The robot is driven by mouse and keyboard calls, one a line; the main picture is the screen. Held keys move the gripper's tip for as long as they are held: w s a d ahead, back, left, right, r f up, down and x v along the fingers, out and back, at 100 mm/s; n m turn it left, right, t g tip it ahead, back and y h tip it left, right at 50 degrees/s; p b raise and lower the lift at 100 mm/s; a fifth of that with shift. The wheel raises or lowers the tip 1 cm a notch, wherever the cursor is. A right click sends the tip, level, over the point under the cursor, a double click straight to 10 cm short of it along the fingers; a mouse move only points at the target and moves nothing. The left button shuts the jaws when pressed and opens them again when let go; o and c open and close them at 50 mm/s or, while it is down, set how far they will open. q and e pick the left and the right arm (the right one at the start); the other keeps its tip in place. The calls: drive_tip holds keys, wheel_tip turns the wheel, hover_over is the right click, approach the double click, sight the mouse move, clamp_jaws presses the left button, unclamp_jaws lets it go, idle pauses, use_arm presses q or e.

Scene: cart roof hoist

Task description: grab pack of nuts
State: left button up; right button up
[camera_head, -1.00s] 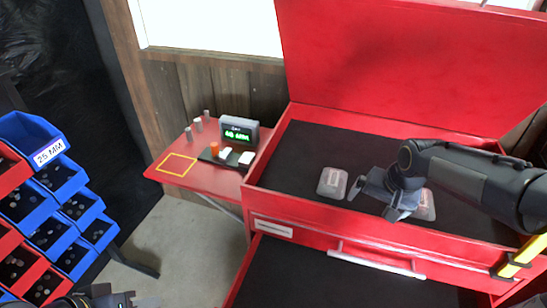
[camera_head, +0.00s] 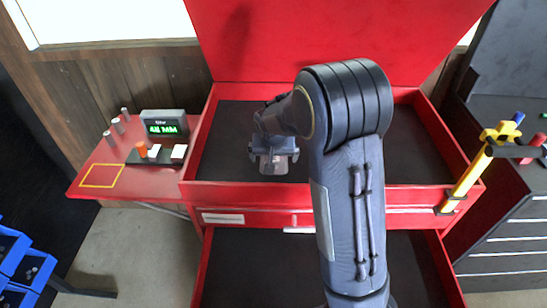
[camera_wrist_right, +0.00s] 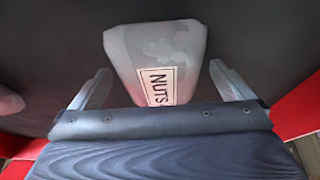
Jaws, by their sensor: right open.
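The pack of nuts (camera_wrist_right: 155,48) is a translucent whitish bag with a label reading NUTS in the right wrist view. It lies on the dark floor of the red chest's top compartment. It also shows in the head view (camera_head: 273,166), partly covered by my gripper. My right gripper (camera_head: 274,155) is open over the pack. In the right wrist view, the fingers of the gripper (camera_wrist_right: 163,82) stand on either side of the pack, with visible gaps. My left gripper is not in view.
Another pale pack (camera_wrist_right: 9,101) shows at the left edge of the right wrist view. The red chest (camera_head: 222,194) has a raised lid and an open lower drawer (camera_head: 250,268). A red side table (camera_head: 92,160) holds a green display (camera_head: 163,124). A yellow post (camera_head: 466,180) stands at right.

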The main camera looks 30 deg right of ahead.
drive_tip(key=shift+w+f, duration=0.1)
drive_tip(key=shift+f, duration=0.1)
drive_tip(key=c, duration=1)
drive_tip(key=shift+c, duration=0.3)
drive_tip(key=shift+r, duration=0.15)
